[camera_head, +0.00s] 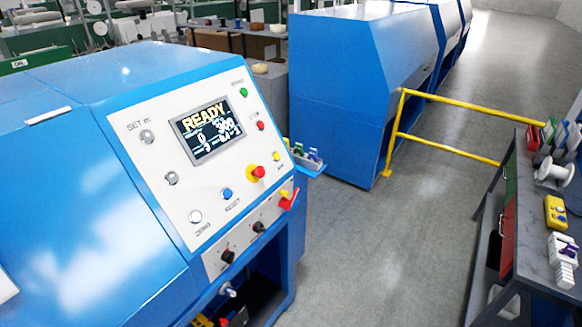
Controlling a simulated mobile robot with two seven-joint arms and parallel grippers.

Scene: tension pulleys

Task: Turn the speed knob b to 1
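A blue machine (150,75) with a sloped white control panel (150,175) fills the left side. Two small black knobs sit on the lower strip of the panel: a lower-left black knob (228,257) and an upper-right black knob (259,227). Their labels and pointer settings are too small to read, so I cannot tell which is speed knob b. The screen (210,130) shows READY and a 0. Neither of my grippers is in view.
The panel also has a red-and-yellow emergency button (257,172), a blue button (227,194) and a red lever (288,200). A yellow rail (440,148) and a dark workbench (535,250) stand to the right. Grey floor (385,245) between is clear.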

